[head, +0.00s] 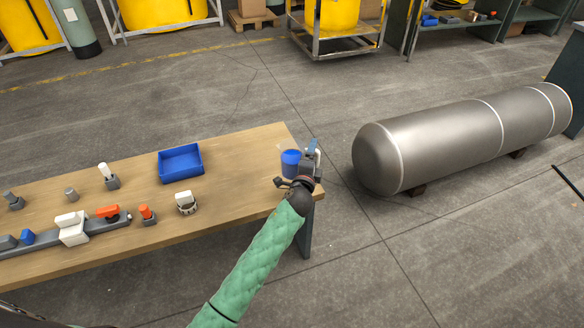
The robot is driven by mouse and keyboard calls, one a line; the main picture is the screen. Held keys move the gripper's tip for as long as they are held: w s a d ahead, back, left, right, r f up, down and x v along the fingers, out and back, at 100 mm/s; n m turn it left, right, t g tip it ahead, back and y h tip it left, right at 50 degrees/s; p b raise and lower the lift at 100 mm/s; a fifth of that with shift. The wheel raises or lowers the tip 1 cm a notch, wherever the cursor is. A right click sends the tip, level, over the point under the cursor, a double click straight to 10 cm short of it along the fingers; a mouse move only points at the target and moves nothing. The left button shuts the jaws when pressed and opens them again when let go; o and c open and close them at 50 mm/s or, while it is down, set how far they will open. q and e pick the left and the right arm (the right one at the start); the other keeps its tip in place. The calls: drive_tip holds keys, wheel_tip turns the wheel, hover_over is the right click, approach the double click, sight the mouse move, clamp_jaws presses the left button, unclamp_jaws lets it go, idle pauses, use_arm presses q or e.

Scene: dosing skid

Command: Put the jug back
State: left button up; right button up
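A small blue cup-shaped vessel (291,162), which looks like the jug, is at the right end of the wooden table (240,148). My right gripper (309,160), on the green-sleeved arm, is just to the right of the vessel, at or over the table's end. The gripper and wrist hide the vessel's right side. Gripper and vessel look to be touching, but I cannot tell whether the fingers are shut on it. I also cannot tell whether the vessel stands on the table or is slightly raised. My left gripper is not in view.
An empty-looking blue tray (181,163) sits at the table's back edge. A white fitting (186,202) and a grey rail with white and orange-handled valves (108,213) lie left. A large metal tank (460,135) lies on the floor right. Floor between is clear.

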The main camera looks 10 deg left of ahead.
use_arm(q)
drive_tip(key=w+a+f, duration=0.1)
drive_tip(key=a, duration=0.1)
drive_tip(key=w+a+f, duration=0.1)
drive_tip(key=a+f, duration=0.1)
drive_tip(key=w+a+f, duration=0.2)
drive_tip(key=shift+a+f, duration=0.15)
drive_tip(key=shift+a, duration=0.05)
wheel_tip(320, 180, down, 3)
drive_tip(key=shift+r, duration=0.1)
use_arm(e)
wheel_tip(320, 180, down, 2)
drive_tip(key=shift+s+f, duration=0.15)
drive_tip(key=shift+f, duration=0.05)
use_arm(q)
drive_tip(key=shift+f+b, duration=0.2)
drive_tip(key=shift+b, duration=0.1)
use_arm(e)
drive_tip(key=shift+r, duration=0.1)
drive_tip(key=shift+f, duration=0.3)
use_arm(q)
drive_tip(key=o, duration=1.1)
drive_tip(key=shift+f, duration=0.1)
